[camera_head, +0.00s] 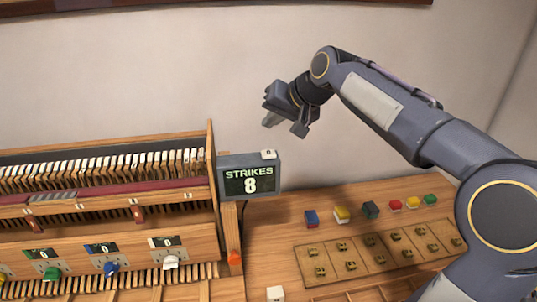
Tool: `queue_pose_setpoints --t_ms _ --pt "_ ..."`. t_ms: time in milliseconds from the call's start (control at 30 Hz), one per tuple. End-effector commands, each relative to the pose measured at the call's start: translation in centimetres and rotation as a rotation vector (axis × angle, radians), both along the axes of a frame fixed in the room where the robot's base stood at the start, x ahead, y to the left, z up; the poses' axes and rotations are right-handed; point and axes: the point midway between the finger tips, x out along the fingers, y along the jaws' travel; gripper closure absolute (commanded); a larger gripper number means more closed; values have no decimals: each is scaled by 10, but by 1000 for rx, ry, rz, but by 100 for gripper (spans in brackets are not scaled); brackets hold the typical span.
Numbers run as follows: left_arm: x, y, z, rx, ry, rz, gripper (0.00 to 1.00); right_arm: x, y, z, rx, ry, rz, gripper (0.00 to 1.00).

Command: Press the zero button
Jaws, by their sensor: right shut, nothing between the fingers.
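A grey counter box (249,180) with a dark screen reads "STRIKES 8" and stands at the right end of the wooden piano mechanism. On its top right corner sits a small white button (268,154) with a tiny dark mark, too small to read for sure. My right gripper (271,119) is shut and empty. It appears above the counter box in the picture, apart from the button, against the wall. My left gripper is out of view.
The piano mechanism (110,213) fills the left, with coloured knobs below small readouts showing 0. At right, several coloured blocks (341,214) stand behind a wooden tray (303,262) with brass pieces. An orange piece (234,257) sits below the counter box.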

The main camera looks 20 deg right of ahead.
Motion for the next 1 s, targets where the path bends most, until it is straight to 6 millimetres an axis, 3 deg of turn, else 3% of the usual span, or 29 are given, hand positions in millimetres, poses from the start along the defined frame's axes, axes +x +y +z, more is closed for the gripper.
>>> queue_pose_setpoints --t_ms 33,100,333,1000 --pt "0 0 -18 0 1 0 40 0 0 -17 0 -1 -1 100" --pt "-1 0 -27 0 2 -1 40 0 0 -27 0 -1 -1 100" --pt "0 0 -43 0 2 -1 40 0 0 -47 -1 0 1 100" --pt "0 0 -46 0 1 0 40 0 0 -52 -1 -1 0 100"
